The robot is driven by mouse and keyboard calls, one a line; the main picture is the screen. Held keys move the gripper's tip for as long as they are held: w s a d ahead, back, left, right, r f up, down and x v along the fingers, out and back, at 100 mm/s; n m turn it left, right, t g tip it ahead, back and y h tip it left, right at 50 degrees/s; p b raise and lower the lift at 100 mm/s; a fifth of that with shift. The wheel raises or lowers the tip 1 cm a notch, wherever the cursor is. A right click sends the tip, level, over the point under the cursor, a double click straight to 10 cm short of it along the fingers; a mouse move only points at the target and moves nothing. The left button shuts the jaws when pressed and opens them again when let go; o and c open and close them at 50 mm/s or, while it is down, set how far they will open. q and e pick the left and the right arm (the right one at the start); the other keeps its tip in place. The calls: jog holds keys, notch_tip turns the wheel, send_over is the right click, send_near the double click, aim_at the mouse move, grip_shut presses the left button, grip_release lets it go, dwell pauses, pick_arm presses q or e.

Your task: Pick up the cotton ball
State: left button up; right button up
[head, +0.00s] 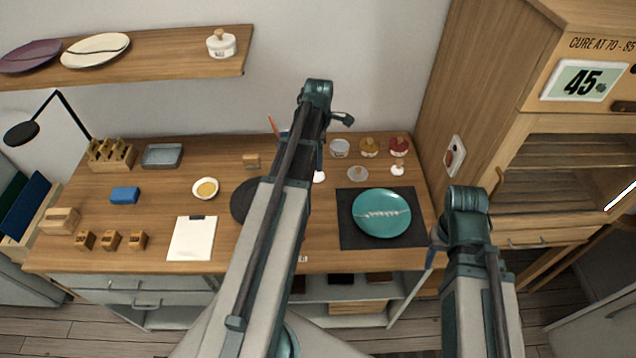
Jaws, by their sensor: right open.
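A small white rounded thing (319,177), which looks like the cotton ball, lies on the wooden worktop just right of my left arm. The arm partly covers it. My left arm reaches up across the middle of the view. Its gripper is mostly hidden behind the arm, with a blue piece showing just above the white thing, and I cannot tell its opening. My right gripper (433,256) is open and appears empty at the worktop's right front corner, right of the teal plate and well apart from the white thing. Its wrist hides part of it.
A teal plate (381,213) with a pale seam lies on a dark mat (350,242). Several jars, including a red one (398,150), stand behind it. A cabinet (541,190) stands right.

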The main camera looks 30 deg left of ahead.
aim_at(318, 174)
pick_arm(q)
jog(key=shift+f+b, duration=1.2)
jog(key=shift+f, duration=0.6)
pick_arm(e)
jog(key=shift+f, duration=1.75)
jog(key=shift+f, duration=0.1)
pick_arm(q)
jog(key=f+b, duration=0.5)
jog(key=shift+w+a+f, duration=0.15)
jog(key=shift+w+a, duration=0.1)
pick_arm(e)
notch_tip(318, 174, down, 5)
pick_arm(q)
grip_shut()
